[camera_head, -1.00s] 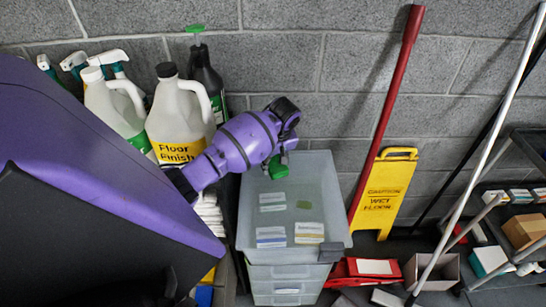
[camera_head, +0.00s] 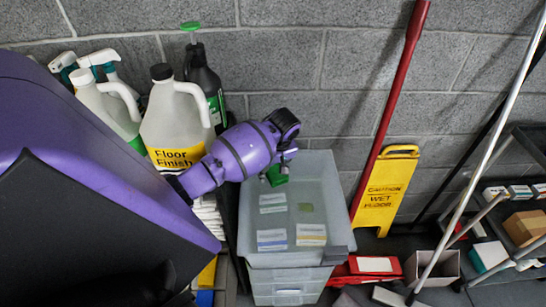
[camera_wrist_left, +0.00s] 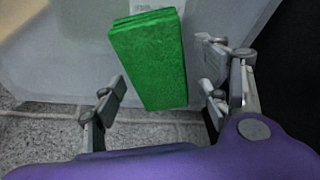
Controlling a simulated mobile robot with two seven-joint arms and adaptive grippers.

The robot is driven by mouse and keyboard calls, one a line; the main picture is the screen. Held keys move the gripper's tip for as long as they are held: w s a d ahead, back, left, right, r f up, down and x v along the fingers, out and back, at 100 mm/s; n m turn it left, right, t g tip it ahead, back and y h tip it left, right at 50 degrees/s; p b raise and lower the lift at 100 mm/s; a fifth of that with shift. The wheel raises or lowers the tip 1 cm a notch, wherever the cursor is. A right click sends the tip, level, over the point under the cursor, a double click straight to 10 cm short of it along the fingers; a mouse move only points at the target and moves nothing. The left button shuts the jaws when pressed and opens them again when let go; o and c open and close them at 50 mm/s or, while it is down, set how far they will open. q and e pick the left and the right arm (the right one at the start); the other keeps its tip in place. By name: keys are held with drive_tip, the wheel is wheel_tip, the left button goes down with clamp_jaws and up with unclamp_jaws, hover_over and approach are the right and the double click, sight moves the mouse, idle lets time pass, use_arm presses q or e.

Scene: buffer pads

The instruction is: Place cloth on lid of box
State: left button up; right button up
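The green cloth (camera_head: 278,174), a thick folded block, is just below my left gripper (camera_head: 284,150), over the back part of the box lid (camera_head: 265,225). In the left wrist view the cloth (camera_wrist_left: 150,60) lies between the two fingers (camera_wrist_left: 160,100), with gaps on both sides. The fingers stand wide apart and look open. The cloth's lower end overlaps the lid's edge; I cannot tell whether it rests flat on the lid. The lid is pale and translucent, on a box with drawers. My right gripper is not in view.
Floor finish jugs (camera_head: 176,115) and spray bottles (camera_head: 100,62) stand left of the box. A dark bottle (camera_head: 205,80) is behind my left arm. A yellow wet-floor sign (camera_head: 386,188), a red pole (camera_head: 392,95) and a cinder-block wall (camera_head: 285,62) are behind and right.

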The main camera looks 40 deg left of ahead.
sight(277, 174)
use_arm(q)
drive_tip(key=shift+r, duration=0.1)
drive_tip(key=v, duration=1.2)
drive_tip(key=shift+r, duration=0.15)
drive_tip(key=shift+d, duration=0.1)
